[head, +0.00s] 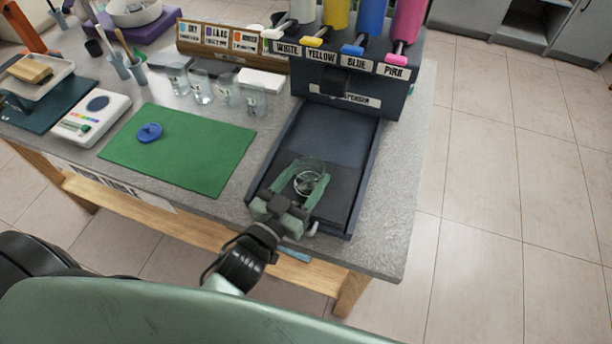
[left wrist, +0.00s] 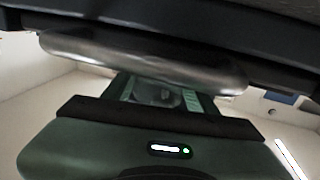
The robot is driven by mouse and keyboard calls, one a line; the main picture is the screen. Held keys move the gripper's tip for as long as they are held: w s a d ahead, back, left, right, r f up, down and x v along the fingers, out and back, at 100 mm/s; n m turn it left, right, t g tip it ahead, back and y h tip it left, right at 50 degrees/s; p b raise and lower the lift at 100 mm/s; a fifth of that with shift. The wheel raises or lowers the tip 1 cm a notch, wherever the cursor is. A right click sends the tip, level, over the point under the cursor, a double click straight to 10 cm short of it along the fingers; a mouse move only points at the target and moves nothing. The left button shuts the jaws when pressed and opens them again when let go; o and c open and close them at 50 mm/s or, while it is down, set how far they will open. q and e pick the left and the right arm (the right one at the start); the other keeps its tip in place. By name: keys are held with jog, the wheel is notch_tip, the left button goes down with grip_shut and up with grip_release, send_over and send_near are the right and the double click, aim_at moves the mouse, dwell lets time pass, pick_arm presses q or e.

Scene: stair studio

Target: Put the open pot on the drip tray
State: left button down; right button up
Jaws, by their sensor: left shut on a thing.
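The open pot is a small clear glass jar (head: 309,183) with no lid on it. My left gripper (head: 306,176) is shut on it, one green finger on each side. The jar also shows, partly hidden, between the fingers in the left wrist view (left wrist: 158,96). The drip tray (head: 334,133) is a dark, shallow tray with raised side rims, in front of the dispenser. The jar and fingers are over its front half. I cannot tell whether the jar's base touches the tray. My right gripper is not in view.
The dark dispenser (head: 350,92) with coloured tubes and levers stands behind the tray. A blue lid (head: 149,132) lies on a green mat (head: 190,160) to the left. Several clear jars (head: 202,88) stand behind the mat. The table's right edge is close to the tray.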

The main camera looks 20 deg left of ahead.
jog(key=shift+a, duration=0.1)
pick_arm(q)
jog(key=c, duration=0.9)
grip_release()
jog(key=shift+f, duration=0.2)
jog(key=o, duration=0.4)
jog(key=shift+o, duration=0.2)
jog(key=shift+r, duration=0.1)
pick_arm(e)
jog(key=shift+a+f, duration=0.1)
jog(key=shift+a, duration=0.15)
pick_arm(q)
jog(key=shift+r, duration=0.1)
jog(key=b+v, duration=0.2)
jog(key=v, duration=0.9)
jog(key=shift+s, duration=0.1)
jog(key=shift+s+a, duration=0.15)
jog(key=shift+s, duration=0.3)
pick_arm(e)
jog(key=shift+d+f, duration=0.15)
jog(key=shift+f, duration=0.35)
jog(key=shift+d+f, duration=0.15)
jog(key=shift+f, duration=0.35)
